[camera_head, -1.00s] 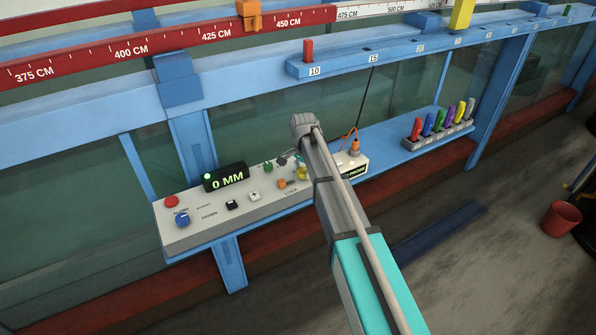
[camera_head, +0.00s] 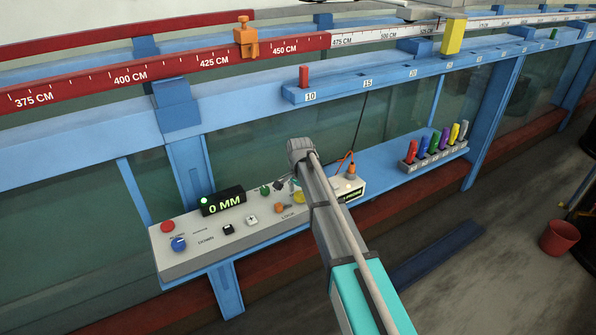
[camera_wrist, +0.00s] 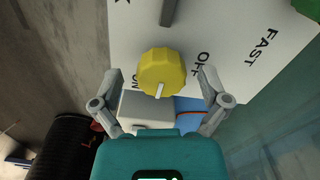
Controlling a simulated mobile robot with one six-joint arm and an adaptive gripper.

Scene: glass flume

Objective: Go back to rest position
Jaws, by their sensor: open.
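In the wrist view my gripper (camera_wrist: 158,92) is open, with one finger on each side of a yellow knob (camera_wrist: 162,70). The knob stands on a white panel lettered FAST, OFF and ON, and its pale pointer is toward the ON side. I cannot tell whether the fingers touch it; gaps show on both sides. In the head view my arm reaches over the control panel (camera_head: 190,255) and hides part of it. The yellow knob (camera_head: 298,197) shows partly beside the arm.
A blue shelf beside the panel holds a rack (camera_head: 438,160) of several coloured pieces. A blue rail (camera_head: 340,90) with a red peg (camera_head: 304,76) runs above the arm. A red bucket (camera_head: 558,238) stands on the floor at right.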

